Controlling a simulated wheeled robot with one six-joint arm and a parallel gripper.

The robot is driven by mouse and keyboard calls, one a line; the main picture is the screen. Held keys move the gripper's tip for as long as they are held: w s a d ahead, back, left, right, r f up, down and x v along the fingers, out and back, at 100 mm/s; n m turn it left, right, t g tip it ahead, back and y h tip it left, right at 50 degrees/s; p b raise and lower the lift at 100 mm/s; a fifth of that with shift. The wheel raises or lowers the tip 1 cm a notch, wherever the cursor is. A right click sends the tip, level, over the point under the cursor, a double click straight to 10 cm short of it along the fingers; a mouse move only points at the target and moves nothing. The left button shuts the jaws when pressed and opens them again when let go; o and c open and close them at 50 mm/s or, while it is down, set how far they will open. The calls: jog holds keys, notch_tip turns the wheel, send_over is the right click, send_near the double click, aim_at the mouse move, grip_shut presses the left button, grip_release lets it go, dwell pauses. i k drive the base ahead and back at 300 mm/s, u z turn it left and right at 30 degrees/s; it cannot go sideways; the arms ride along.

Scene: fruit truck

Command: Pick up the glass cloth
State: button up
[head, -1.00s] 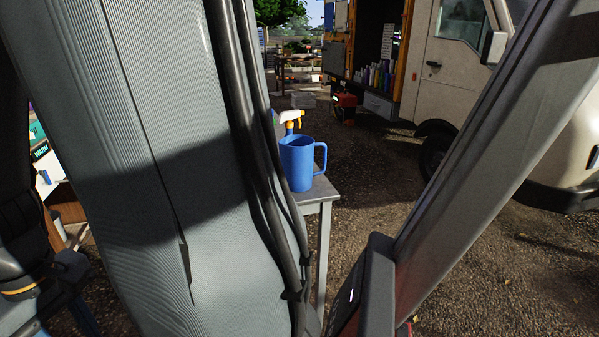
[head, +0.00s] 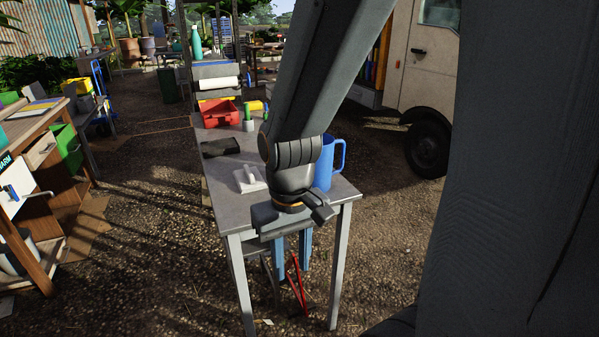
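I cannot tell for sure which thing is the glass cloth. A small white, flat-looking item (head: 249,179) lies on the grey table (head: 222,207), just left of my wrist. A dark, crumpled or folded item (head: 220,147) lies farther back near the table's left edge. My wrist hides part of the tabletop.
A blue mug (head: 328,165) stands right of my wrist, partly hidden by it. A truck (head: 420,75) is at the right. Gravel left of the table is open.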

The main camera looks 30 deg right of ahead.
aim_at(248, 180)
jog(key=z, duration=0.1)
jog(key=i, duration=1)
